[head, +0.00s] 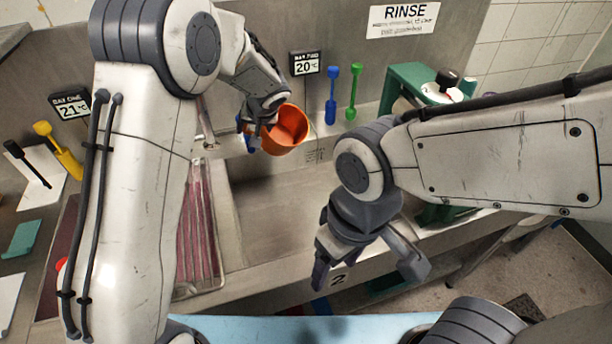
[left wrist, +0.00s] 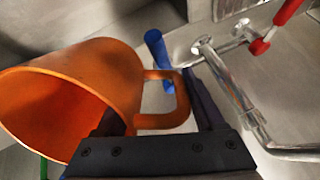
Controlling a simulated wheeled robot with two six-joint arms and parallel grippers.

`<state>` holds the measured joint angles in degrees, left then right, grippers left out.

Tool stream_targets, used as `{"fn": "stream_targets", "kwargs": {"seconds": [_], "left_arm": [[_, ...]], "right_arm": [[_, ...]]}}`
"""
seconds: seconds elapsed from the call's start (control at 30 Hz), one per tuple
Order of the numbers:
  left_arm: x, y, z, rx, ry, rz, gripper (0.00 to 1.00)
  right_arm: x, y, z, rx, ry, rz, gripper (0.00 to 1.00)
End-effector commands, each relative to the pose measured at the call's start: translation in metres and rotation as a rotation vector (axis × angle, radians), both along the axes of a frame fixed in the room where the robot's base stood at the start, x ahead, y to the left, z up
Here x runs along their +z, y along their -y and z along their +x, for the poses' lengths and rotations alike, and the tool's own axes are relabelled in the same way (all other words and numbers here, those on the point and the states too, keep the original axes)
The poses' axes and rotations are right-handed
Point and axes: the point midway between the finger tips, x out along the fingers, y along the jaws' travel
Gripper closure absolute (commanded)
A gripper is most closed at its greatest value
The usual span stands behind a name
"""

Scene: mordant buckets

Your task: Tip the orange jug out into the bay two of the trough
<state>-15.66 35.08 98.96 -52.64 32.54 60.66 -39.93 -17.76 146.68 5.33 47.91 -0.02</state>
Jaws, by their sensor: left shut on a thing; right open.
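The orange jug (head: 272,143) is held up over the back part of bay two (head: 265,215) of the trough, near its rear ledge. Its mouth faces the head camera and shows a plain orange inside; I cannot tell whether it holds liquid. My left gripper (head: 259,128) is shut on the jug's handle. In the left wrist view the orange jug (left wrist: 120,75) has its handle between the dark fingers (left wrist: 160,112), and its mouth faces lower left. No stream shows. My right gripper (head: 368,272) is open and empty above the trough's front edge, by the "2" mark.
Bay one, with dark red liquid and a metal rack (head: 200,235), lies left of bay two. A blue tool (head: 331,100) and a green tool (head: 353,95) stand behind. A green stand (head: 398,85) is at the right. A metal pipe (left wrist: 235,95) runs near the left gripper.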

Motion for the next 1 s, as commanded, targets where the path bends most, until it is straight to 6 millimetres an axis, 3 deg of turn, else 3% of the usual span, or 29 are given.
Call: {"fn": "stream_targets", "kwargs": {"seconds": [0.03, 1.0], "left_arm": [[0.008, -0.001, 0.001, 0.001, -0.009, -0.006, 1.00], [0.017, -0.011, 0.016, -0.005, -0.177, -0.119, 1.00]], "right_arm": [[0.014, 0.000, 0.000, 0.000, 0.000, 0.000, 0.30], [0.144, 0.000, 0.000, 0.004, 0.000, 0.000, 0.30]]}}
